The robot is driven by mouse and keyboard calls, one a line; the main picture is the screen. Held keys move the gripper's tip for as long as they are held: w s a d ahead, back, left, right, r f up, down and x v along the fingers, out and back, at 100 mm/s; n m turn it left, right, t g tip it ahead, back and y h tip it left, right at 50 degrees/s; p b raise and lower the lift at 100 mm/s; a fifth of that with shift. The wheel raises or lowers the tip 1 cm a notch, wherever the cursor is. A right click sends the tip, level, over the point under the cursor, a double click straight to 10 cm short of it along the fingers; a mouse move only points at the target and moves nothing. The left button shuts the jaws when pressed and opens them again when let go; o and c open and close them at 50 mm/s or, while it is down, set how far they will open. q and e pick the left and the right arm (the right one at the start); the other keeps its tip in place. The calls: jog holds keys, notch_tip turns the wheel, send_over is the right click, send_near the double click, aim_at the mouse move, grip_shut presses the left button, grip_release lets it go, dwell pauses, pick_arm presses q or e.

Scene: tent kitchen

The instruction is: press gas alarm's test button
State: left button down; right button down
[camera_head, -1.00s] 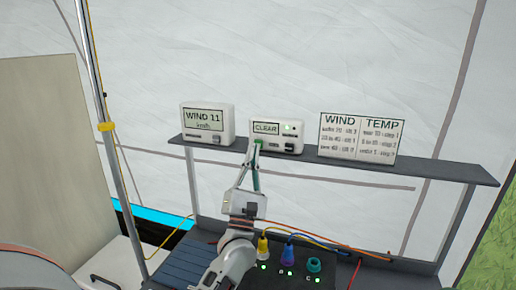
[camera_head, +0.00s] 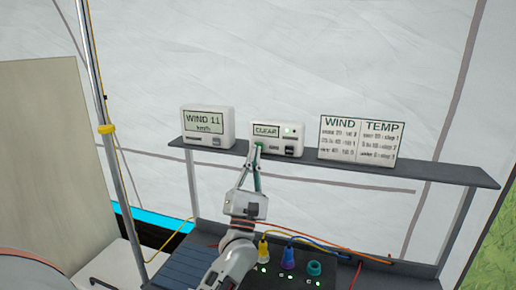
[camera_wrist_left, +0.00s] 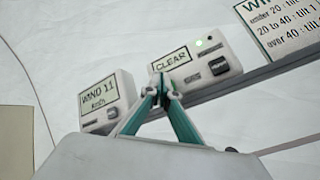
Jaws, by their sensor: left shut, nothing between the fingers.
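The gas alarm (camera_head: 291,141) is the white box whose display reads CLEAR, with a green light lit at its upper right. It stands on the dark shelf, and it also shows in the left wrist view (camera_wrist_left: 203,52). A dark square button (camera_wrist_left: 219,66) sits at the lower right of its front face. I cannot read a label on it. My left gripper (camera_head: 257,149) is shut and empty. Its fingertips (camera_wrist_left: 163,88) are in front of the alarm's lower left part, left of the button. I cannot tell whether they touch the alarm. My right gripper is not in view.
A wind meter (camera_head: 208,125) reading WIND 11 stands left of the alarm. A WIND/TEMP card (camera_head: 360,138) stands to the right. All are on the shelf (camera_head: 440,172). Below is a panel with coloured plugs (camera_head: 287,258) and cables. A pole (camera_head: 108,140) rises at the left.

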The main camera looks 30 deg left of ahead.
pick_arm(q)
jog(key=shift+w, duration=0.1)
dwell(0.6)
jog(key=shift+w, duration=0.35)
jog(key=shift+w+a, duration=0.2)
jog(key=shift+w, duration=0.25)
dwell(0.7)
jog(key=shift+s, duration=0.2)
jog(key=shift+s+d+p, duration=0.2)
jog(key=shift+s+p, duration=0.15)
jog(key=shift+s, duration=0.35)
jog(key=shift+s, duration=0.1)
jog(key=s+p, duration=0.1)
jog(key=s, duration=0.1)
jog(key=s+d+p, duration=0.1)
jog(key=s, duration=0.1)
jog(key=shift+s+d, duration=0.1)
jog(key=shift+s, duration=0.25)
